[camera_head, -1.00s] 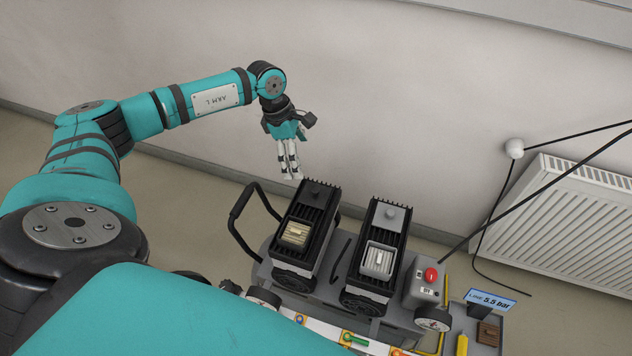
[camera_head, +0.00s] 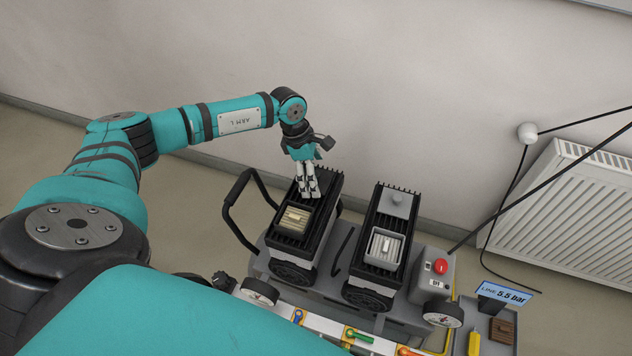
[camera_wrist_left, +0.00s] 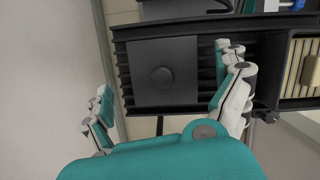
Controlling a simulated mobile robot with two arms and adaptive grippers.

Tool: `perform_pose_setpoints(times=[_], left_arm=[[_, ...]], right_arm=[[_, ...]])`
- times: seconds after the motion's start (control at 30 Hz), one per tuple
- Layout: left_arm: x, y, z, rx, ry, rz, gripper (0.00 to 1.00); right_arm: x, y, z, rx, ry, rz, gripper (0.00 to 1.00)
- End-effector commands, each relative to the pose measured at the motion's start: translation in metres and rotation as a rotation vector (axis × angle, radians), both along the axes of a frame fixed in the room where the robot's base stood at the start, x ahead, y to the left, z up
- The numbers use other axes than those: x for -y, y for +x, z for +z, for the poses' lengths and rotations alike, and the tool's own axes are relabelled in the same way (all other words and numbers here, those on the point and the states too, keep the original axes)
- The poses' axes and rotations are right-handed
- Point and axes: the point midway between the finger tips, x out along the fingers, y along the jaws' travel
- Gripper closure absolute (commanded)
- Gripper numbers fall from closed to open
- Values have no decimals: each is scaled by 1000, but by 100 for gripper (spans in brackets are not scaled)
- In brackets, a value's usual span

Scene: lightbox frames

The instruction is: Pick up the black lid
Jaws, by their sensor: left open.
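The black lid (camera_wrist_left: 150,82) is a flat square plate with a round knob in its middle. It lies on the ribbed black top of the left machine (camera_head: 283,243). In the head view my left gripper (camera_head: 309,193) is over the far end of that machine and largely hides the lid. In the left wrist view the gripper (camera_wrist_left: 168,82) is open, with fingers to the left and right of the lid and nothing between them held. The exact gap between fingertips and lid is hard to tell. My right gripper is not in view.
A beige ribbed insert (camera_head: 295,220) sits nearer on the same machine. A second machine (camera_head: 362,265) with a grey lid (camera_head: 397,203) stands to the right. A red-button box (camera_head: 430,275) is beside it. A black handle (camera_head: 232,200) rises at the cart's left.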

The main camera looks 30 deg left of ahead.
Motion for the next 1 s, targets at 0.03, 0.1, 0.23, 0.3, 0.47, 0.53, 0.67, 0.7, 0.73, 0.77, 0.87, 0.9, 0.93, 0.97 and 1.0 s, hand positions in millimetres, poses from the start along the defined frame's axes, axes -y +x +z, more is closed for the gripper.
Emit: perform_pose_setpoints(times=[0.03, 0.1, 0.23, 0.3, 0.47, 0.53, 0.67, 0.7, 0.73, 0.77, 0.87, 0.9, 0.93, 0.97, 1.0], left_arm=[[0, 1, -1, 1, 0, 0, 0], [0, 0, 1, 1, 0, 0, 0], [0, 0, 1, 1, 0, 0, 7], [0, 0, 1, 1, 0, 0, 16], [0, 0, 1, 1, 0, 0, 37], [0, 0, 1, 1, 0, 0, 46], [0, 0, 1, 1, 0, 1, 52], [-1, 0, 1, 1, 0, 1, 52], [-1, 0, 1, 1, 0, 1, 52], [-1, 0, 0, 0, 0, 1, 52], [-1, 0, 0, -1, 1, 1, 52], [-1, 0, 1, 0, 0, 1, 52], [-1, 0, 2, 1, 0, 1, 52], [-1, 0, 4, 1, 0, 1, 58], [-1, 1, 8, 1, 0, 0, 84]], right_arm=[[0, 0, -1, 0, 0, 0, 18], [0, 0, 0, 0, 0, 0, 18], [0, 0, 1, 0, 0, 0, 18], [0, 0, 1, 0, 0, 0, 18], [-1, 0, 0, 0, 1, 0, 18], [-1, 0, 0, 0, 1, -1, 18], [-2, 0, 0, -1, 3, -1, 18], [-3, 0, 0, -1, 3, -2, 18], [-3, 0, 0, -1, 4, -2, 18], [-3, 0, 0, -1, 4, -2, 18], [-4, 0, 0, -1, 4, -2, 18], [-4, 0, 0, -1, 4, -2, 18], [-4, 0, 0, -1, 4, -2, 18], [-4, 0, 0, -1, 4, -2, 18], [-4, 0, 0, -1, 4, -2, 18]])
